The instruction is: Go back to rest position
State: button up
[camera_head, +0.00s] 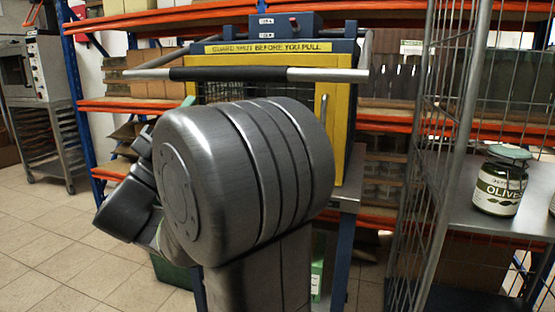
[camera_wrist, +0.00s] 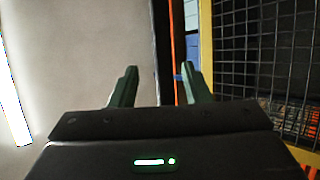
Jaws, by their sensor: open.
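My gripper (camera_wrist: 156,88) shows in the wrist view with its two green fingers apart and nothing between them. Beyond the fingers are a pale, plain surface on the left and a wire mesh panel (camera_wrist: 262,60) with a yellow frame on the right. In the head view my arm's large grey joint fills the middle and hides much of what is behind it. My gripper's fingers cannot be made out clearly there.
Behind my arm stands a yellow-framed guard (camera_head: 341,120) with a long horizontal bar (camera_head: 235,74). A wire cage side (camera_head: 432,150) stands to the right. An olive jar (camera_head: 499,182) sits on a metal shelf (camera_head: 470,212). Open tiled floor (camera_head: 60,240) lies at left.

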aim_at(225, 77)
jog(key=b+x, duration=0.1)
jog(key=x, duration=1.1)
